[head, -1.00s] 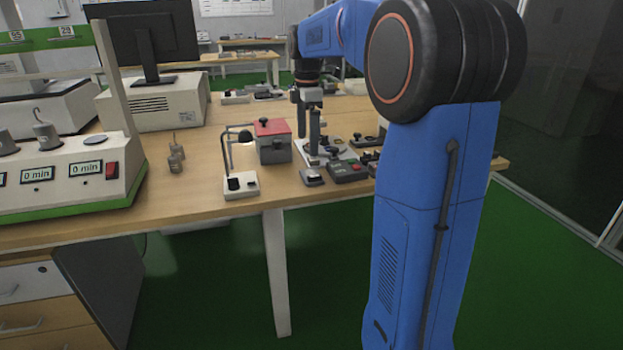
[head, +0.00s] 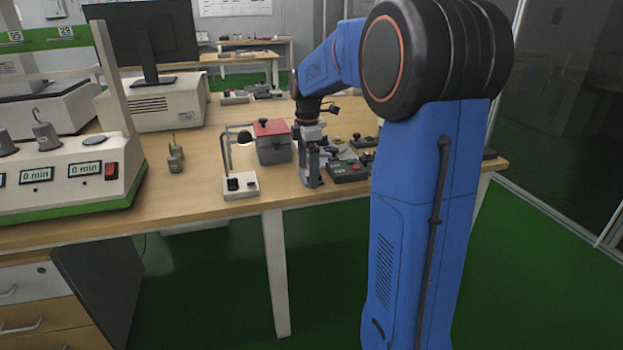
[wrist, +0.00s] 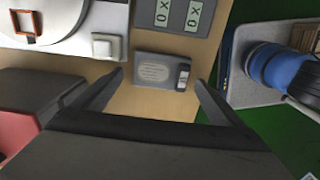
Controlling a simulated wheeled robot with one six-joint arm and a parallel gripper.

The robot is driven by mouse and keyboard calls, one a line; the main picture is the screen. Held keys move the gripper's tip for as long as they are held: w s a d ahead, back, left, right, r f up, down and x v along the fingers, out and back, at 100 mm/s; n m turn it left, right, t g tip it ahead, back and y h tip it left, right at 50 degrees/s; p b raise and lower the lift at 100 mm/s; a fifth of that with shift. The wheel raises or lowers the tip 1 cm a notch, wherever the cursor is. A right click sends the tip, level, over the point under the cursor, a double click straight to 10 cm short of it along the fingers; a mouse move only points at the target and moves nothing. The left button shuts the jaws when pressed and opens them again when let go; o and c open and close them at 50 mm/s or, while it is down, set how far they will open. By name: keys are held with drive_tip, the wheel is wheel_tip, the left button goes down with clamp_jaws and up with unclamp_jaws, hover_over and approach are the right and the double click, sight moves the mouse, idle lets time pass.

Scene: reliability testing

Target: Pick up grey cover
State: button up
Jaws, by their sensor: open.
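A small flat grey piece (wrist: 160,71) with a pale oval patch and a dark slot lies on the wooden table in the wrist view. It is probably the grey cover, though I cannot be sure. My gripper (wrist: 159,82) is open and empty, with one finger on each side of this piece. I cannot tell whether the fingers touch it. In the head view my gripper (head: 311,181) points down, low over the table, and hides the small piece.
A dark grey box with a red lid (head: 273,149) stands just left of my gripper. A small lamp stand (head: 241,185) is further left. A dark control box (head: 347,171) with buttons sits close on the right. A white device (wrist: 70,40) lies beside the piece.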

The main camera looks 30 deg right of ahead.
drive_tip(key=c, duration=1.1)
drive_tip(key=shift+c, duration=0.2)
